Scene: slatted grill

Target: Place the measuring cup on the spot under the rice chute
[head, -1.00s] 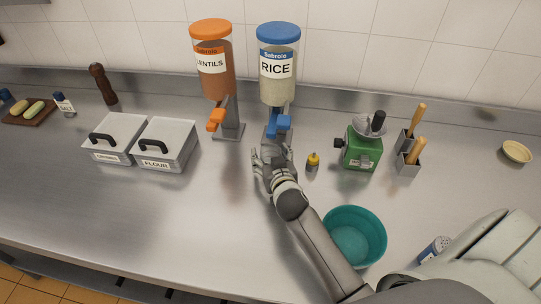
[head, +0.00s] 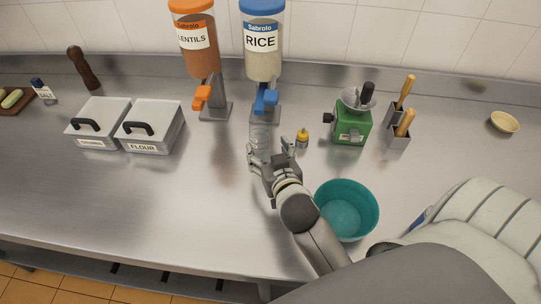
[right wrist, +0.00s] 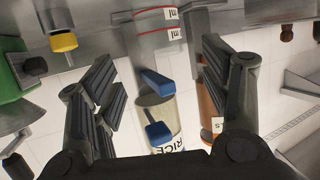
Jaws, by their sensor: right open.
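The clear measuring cup (head: 260,136) stands on the counter under the blue rice chute (head: 265,98) of the rice dispenser (head: 263,45). In the right wrist view the cup (right wrist: 157,20) shows red lines and "ml" marks, at the top of the picture. My right gripper (head: 268,154) is open just in front of the cup, with its fingers apart and nothing between them. I cannot tell in the head view whether a fingertip still touches the cup. The spot under the cup is hidden. My left gripper is not in view.
A small yellow-topped bottle (head: 302,138) stands close to the right of the gripper. A teal bowl (head: 347,208) is beside my right arm. The lentils dispenser (head: 196,42) and lidded flour box (head: 151,126) are left. A green grinder (head: 351,124) is right. The front-left counter is clear.

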